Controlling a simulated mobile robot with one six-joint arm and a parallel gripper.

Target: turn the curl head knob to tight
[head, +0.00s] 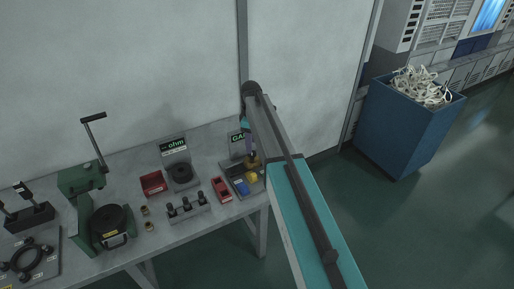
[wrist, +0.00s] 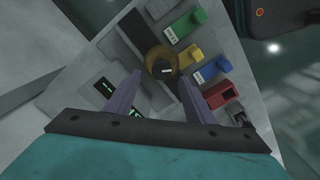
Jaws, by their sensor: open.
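A round knob (wrist: 162,66) with a dark top, a short pale mark and a brown-yellow skirt sits on a grey panel (wrist: 112,62) in the wrist view. I cannot read a "tight" marking or confirm that it is the curl head knob. My gripper (wrist: 160,76) is open, with one purple finger on each side of the knob's near edge. I cannot tell whether the fingers touch it.
Green (wrist: 198,17), yellow (wrist: 188,54), blue (wrist: 210,71) and red (wrist: 223,94) blocks sit right of the knob. The bench (head: 190,229) also holds a green press (head: 82,180), an "ohm" sign (head: 174,146) and a red holder (head: 221,189). A blue bin (head: 400,130) stands on the floor at right.

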